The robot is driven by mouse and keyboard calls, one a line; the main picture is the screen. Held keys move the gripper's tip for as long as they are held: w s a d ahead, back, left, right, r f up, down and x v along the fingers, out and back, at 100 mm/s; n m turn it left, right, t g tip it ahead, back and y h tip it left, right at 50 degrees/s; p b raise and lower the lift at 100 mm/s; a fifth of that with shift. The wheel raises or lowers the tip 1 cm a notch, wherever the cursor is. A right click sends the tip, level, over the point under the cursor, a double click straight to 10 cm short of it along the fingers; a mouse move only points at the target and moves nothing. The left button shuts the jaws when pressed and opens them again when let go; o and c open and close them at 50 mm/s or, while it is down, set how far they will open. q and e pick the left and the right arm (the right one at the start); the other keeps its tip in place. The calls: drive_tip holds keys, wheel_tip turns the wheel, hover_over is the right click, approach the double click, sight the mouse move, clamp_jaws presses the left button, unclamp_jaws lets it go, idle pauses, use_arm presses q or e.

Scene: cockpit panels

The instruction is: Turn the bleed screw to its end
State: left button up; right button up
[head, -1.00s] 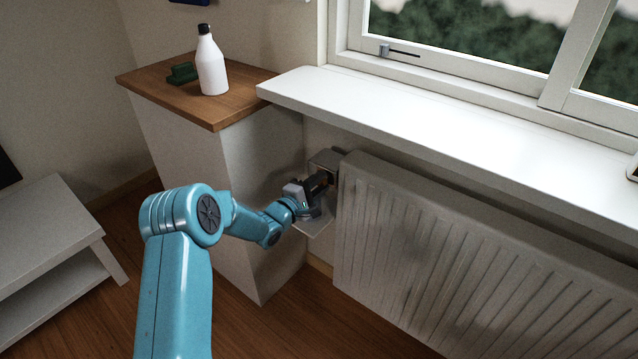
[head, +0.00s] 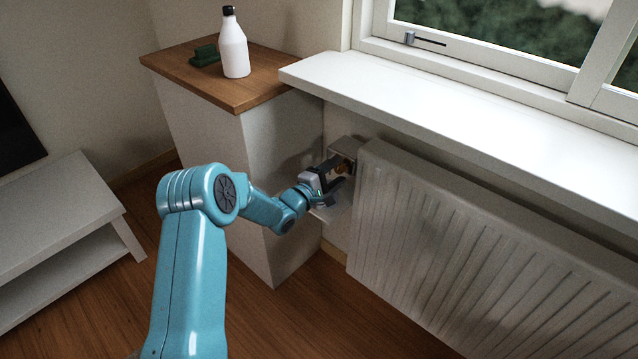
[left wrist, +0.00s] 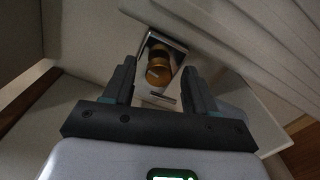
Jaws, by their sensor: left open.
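The bleed screw (left wrist: 159,66) is a brass-coloured round knob on a shiny metal plate (left wrist: 149,41). In the head view the screw (head: 342,167) shows small at the left end of the radiator. My left gripper (head: 345,172) points at it from the left. In the left wrist view my left gripper (left wrist: 158,72) is open, with one dark finger on each side of the screw. I see a gap between each finger and the screw; their exact depth is hard to tell. My right gripper is not in view.
The white radiator (head: 480,240) stands close on the right, under the white window sill (head: 440,105). A wooden-topped cabinet (head: 180,75) at left carries a white bottle (head: 235,50) and a green object (head: 205,56). A low white bench (head: 60,215) stands further left.

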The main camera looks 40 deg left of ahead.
use_arm(q)
drive_tip(key=s+a+p, duration=0.1)
drive_tip(key=s+p, duration=0.1)
drive_tip(key=s, duration=1.3)
drive_tip(key=shift+s, duration=0.25)
drive_tip(key=shift+a, duration=0.1)
